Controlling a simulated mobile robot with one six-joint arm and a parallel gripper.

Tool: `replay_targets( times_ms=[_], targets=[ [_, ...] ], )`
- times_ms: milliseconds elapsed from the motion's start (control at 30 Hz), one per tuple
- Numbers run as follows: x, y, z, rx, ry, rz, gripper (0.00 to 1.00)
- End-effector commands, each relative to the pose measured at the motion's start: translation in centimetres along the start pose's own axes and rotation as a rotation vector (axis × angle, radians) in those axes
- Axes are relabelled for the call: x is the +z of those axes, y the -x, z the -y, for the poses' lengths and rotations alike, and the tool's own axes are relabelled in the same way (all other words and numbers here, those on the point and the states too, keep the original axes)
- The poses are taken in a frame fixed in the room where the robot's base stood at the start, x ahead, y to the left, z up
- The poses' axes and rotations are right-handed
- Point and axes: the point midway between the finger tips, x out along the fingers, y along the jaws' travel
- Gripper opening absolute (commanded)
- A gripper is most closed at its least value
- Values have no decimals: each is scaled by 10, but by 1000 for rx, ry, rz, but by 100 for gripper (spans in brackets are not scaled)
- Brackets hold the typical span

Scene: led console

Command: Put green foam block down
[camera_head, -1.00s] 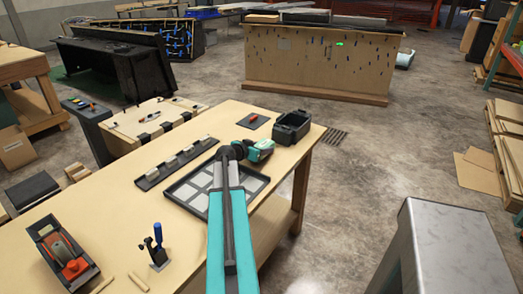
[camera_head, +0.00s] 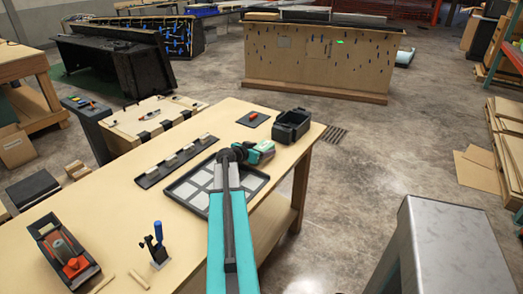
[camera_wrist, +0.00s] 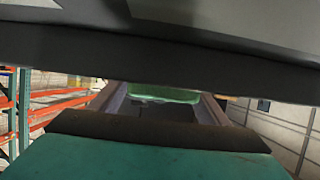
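My gripper (camera_head: 268,147) is at the end of the teal and dark arm, above the far right part of the workbench, pointing right. In the wrist view, a green foam block (camera_wrist: 165,95) sits between two greyish fingers, which reach its left and right sides. My gripper appears shut on it. Only a strip of the block shows; a dark bar of my own wrist hides the part above. A black tray with pale square pads (camera_head: 190,196) lies below and left of the gripper.
A dark open bin (camera_head: 291,126) stands just behind and right of the gripper. A dark pad with a red piece (camera_head: 253,119) and a black strip with several pale blocks (camera_head: 178,160) lie on the workbench (camera_head: 120,205). An orange-and-black device (camera_head: 62,250) stands at the front left.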

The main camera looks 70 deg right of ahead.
Motion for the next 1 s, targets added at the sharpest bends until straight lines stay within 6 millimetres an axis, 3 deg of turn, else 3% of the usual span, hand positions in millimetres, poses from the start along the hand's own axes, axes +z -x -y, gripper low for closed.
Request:
replay_targets(
  times_ms=[400, 1000],
  targets=[
    [-2, 2, 0, 0, 0, 0, 70],
    [0, 71, -1, -2, 0, -1, 70]
  ],
)
